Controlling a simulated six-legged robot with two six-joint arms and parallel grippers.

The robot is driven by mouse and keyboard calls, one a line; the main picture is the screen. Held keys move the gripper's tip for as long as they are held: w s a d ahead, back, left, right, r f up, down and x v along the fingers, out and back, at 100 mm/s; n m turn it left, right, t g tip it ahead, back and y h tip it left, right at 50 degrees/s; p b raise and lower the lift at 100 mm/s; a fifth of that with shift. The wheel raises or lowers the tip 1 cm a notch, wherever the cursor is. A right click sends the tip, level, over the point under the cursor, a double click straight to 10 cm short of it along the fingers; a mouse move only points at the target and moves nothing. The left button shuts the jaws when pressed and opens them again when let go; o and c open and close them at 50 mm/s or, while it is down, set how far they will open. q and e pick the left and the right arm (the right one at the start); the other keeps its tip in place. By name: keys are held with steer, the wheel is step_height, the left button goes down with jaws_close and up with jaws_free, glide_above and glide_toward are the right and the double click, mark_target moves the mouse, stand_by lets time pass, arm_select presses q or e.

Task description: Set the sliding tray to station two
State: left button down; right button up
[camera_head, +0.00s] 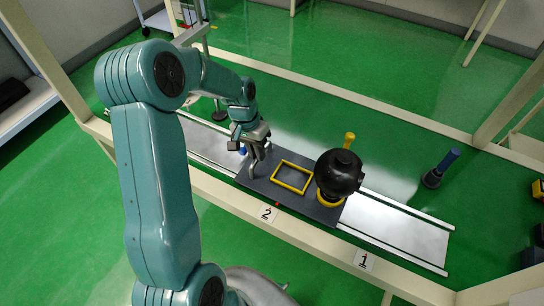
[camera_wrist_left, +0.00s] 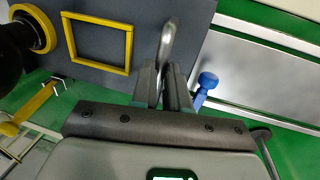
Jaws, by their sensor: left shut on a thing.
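The sliding tray (camera_head: 262,186) is a dark grey plate on a metal rail; it also shows in the left wrist view (camera_wrist_left: 100,80). It carries a yellow square frame (camera_head: 291,177) and a round black object (camera_head: 339,173) at a yellow ring (camera_head: 330,200). My left gripper (camera_head: 254,152) is at the tray's left end, shut on its metal handle (camera_wrist_left: 167,42). A small red mark (camera_head: 277,204) at the tray's front edge is slightly right of the station two label (camera_head: 266,213). The station one label (camera_head: 363,260) is farther right. My right gripper is out of view.
The metal rail (camera_head: 405,232) is bare to the right of the tray and also to its left. A cream frame beam (camera_head: 310,236) runs along the front. A blue knob (camera_wrist_left: 208,80) is close beside my left gripper. A blue-topped post (camera_head: 447,160) stands behind the rail.

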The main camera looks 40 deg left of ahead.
arm_select(q)
steer(key=shift+s+a+r, duration=0.1)
steer(key=shift+a, duration=0.6)
steer(key=c, duration=1.1)
jaws_free()
steer(key=a+r, duration=0.1)
steer(key=r, duration=0.4)
steer(key=a+r, duration=0.1)
steer(key=r, duration=0.4)
steer(key=s+a+r, duration=0.1)
steer(key=r, duration=0.5)
